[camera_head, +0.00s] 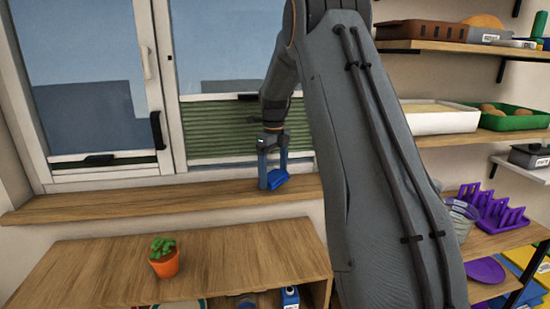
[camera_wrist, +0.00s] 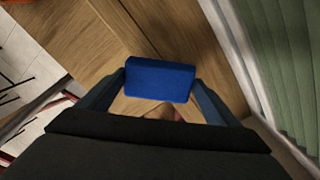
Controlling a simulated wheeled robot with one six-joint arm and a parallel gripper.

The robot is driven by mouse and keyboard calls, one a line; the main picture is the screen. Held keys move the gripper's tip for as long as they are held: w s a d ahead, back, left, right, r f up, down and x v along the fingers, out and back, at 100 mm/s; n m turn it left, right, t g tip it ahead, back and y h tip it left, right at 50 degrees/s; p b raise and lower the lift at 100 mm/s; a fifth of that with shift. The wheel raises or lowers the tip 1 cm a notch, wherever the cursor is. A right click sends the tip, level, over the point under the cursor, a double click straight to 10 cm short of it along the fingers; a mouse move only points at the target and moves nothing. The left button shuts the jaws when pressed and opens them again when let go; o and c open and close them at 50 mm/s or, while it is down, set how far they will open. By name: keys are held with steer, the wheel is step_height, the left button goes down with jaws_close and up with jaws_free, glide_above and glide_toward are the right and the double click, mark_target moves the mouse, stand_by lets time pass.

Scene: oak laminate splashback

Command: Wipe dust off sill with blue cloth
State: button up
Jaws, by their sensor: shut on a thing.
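The blue cloth (camera_head: 277,180) is a folded block between the two fingers of my gripper (camera_head: 273,178), low over the wooden window sill (camera_head: 150,200). The wrist view also shows the cloth (camera_wrist: 160,78), held between the blue-grey fingertips (camera_wrist: 160,90) with wood beneath it. My gripper is shut on the cloth. The cloth is at or just above the sill; I cannot tell if it touches. No dust can be made out on the visible sill. My arm hides the sill's right end.
A potted plant (camera_head: 164,258) stands on the wooden cabinet (camera_head: 240,255) in front of the sill. A window with a green pleated blind (camera_head: 225,135) rises behind. Shelves with a white tray (camera_head: 440,118) and a purple rack (camera_head: 492,208) stand at the right. The left sill is clear.

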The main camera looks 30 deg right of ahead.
steer(key=shift+r+p, duration=1.15)
steer(key=shift+r, duration=1.1)
